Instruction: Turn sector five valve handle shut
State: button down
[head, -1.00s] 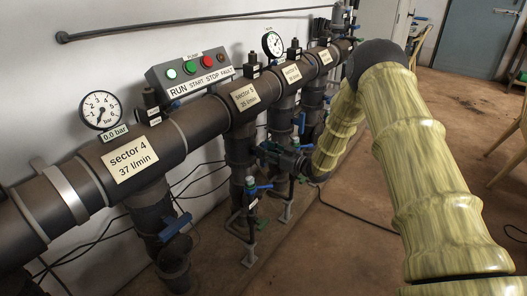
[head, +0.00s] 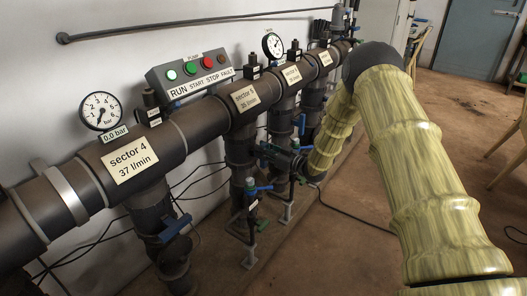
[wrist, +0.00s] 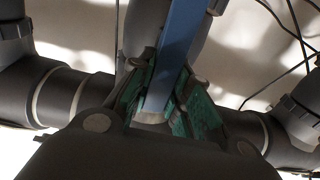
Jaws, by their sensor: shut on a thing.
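The sector 5 label (head: 244,97) is on the main pipe, with a dark branch pipe (head: 240,150) running down from it. My gripper (head: 268,157) is at the right side of this branch, small and partly hidden in the head view. In the wrist view, my gripper (wrist: 160,112) has its green-padded fingers closed on both sides of a blue valve handle (wrist: 184,45). The handle runs up and away from the fingers. The valve body is mostly hidden behind the gripper, and the handle's angle to its pipe is hard to judge.
The sector 4 branch with its blue handle (head: 175,228) stands at the left. Thin pipes with small blue taps (head: 257,188) stand just below my gripper. A pump panel (head: 195,72) is on the wall behind. The floor (head: 330,240) at right is mostly open, with a cable.

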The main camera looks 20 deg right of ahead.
jog(key=shift+s, duration=0.1)
jog(key=n, duration=0.3)
jog(key=shift+s+a+f, duration=0.15)
jog(key=shift+s+a, duration=0.1)
jog(key=shift+a, duration=0.1)
jog(key=n, duration=0.4)
jog(key=a+n, duration=0.1)
jog(key=shift+s+f+n, duration=0.35)
jog(key=shift+f+n, duration=0.05)
jog(key=n+b, duration=0.1)
jog(key=n, duration=0.2)
jog(key=f+n+b, duration=0.1)
jog(key=n, duration=0.2)
jog(key=shift+s+a+f, duration=0.15)
jog(key=shift+s, duration=0.05)
jog(key=shift+f+n+b, duration=0.15)
jog(key=shift+n+b, duration=0.3)
jog(key=shift+n, duration=1.05)
jog(key=shift+w, duration=0.1)
